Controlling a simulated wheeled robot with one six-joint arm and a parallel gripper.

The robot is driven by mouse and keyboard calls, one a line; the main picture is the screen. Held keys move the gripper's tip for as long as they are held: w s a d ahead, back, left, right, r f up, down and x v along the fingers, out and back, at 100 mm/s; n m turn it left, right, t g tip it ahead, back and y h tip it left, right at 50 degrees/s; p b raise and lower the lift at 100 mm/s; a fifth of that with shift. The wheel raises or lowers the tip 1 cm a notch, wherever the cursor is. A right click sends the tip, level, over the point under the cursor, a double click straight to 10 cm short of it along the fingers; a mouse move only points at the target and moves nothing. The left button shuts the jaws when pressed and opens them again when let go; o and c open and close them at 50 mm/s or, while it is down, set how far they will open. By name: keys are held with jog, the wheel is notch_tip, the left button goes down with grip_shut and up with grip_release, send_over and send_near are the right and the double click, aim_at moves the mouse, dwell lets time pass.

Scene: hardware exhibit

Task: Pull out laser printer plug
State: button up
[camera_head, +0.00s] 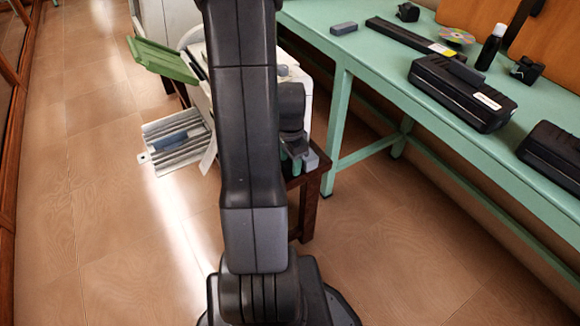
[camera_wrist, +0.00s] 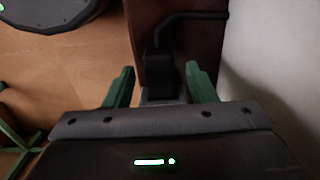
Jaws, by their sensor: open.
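The laser printer (camera_head: 303,78) is a white machine on a dark wooden table (camera_head: 309,205), largely hidden behind my arm in the head view. In the wrist view, a dark plug (camera_wrist: 160,66) with a black cable (camera_wrist: 190,17) bending to the right sits at a grey block (camera_wrist: 162,95), against a brown wooden surface. My gripper (camera_wrist: 161,70) is open, with one green finger on each side of the plug and a visible gap to each. In the head view, my gripper (camera_head: 296,158) is low at the table's right edge, and the plug cannot be made out.
A green bench (camera_head: 345,80) on the right holds black devices (camera_head: 462,92), a bottle (camera_head: 490,47) and a disc (camera_head: 457,35). The printer's green flap (camera_head: 162,60) and grey tray (camera_head: 178,140) stick out left. The wooden floor (camera_head: 100,225) is clear on the left.

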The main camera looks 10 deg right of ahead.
jog(key=shift+f, duration=0.9)
jog(key=shift+c, duration=0.4)
grip_shut()
jog(key=shift+s+a, duration=0.3)
jog(key=shift+a, duration=0.5)
jog(key=shift+s+a, duration=0.3)
jog(key=shift+a, duration=0.5)
jog(key=shift+o, duration=0.4)
grip_release()
jog(key=shift+a, duration=0.15)
jog(key=shift+r, duration=0.1)
